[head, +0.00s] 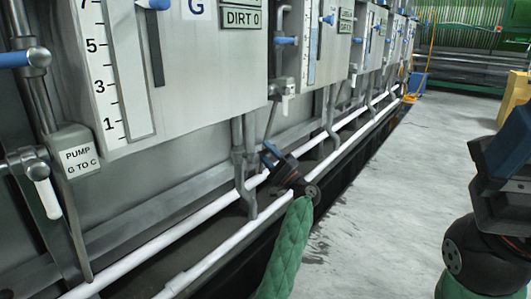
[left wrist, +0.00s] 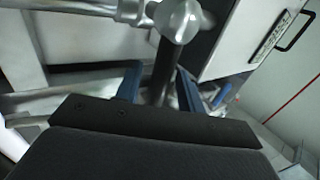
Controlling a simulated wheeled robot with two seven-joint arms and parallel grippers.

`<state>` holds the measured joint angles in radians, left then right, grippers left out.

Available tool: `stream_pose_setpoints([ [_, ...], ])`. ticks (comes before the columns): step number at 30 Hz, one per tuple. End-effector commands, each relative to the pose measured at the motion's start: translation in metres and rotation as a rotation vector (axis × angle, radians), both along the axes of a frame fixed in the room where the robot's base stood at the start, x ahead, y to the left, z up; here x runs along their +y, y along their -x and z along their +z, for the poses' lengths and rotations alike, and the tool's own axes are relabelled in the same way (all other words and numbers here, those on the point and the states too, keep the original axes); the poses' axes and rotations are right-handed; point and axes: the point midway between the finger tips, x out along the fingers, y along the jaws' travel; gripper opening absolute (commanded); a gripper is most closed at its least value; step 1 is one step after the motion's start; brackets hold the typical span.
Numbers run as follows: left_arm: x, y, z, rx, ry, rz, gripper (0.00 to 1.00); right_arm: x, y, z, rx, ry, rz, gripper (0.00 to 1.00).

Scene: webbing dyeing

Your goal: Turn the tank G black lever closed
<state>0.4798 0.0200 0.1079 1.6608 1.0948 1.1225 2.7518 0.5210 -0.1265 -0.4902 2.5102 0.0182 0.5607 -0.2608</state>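Tank G's grey panel (head: 210,75) carries a blue "G" label (head: 197,8) and a "DIRT 0" sign (head: 241,17). My left gripper (head: 268,153) is low in front of the pipes under this panel, beside a grey vertical pipe (head: 245,150). In the left wrist view its two blue fingers (left wrist: 159,86) stand apart. A dark bar (left wrist: 162,68) runs between them, below a rounded metal valve body (left wrist: 180,18). I cannot tell whether this bar is the black lever or whether the fingers touch it. My right gripper (head: 510,145) is partly in view at the right edge; its opening is unclear.
White pipes (head: 215,208) run low along the tanks above a dark trough. A "PUMP G TO C" box (head: 79,153) and a white-handled valve (head: 42,185) are at the left. Another valve (head: 285,88) hangs beside tank G's panel. The grey floor (head: 400,170) to the right is clear.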

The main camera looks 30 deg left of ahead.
Motion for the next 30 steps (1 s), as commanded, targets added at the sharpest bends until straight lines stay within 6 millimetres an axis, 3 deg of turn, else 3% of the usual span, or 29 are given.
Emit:
stream_pose_setpoints([
  [9,-0.038,0.003,-0.023,0.003,0.001,-0.001,0.39,0.0,-0.004,0.032,0.019,0.011,-0.007,1.0],
  [15,-0.056,0.004,-0.036,0.001,0.001,0.0,0.39,0.0,-0.007,0.042,0.032,0.019,-0.013,1.0],
  [30,-0.06,0.005,-0.041,-0.001,0.0,0.001,0.39,0.002,-0.008,0.041,0.037,0.022,-0.01,1.0],
])
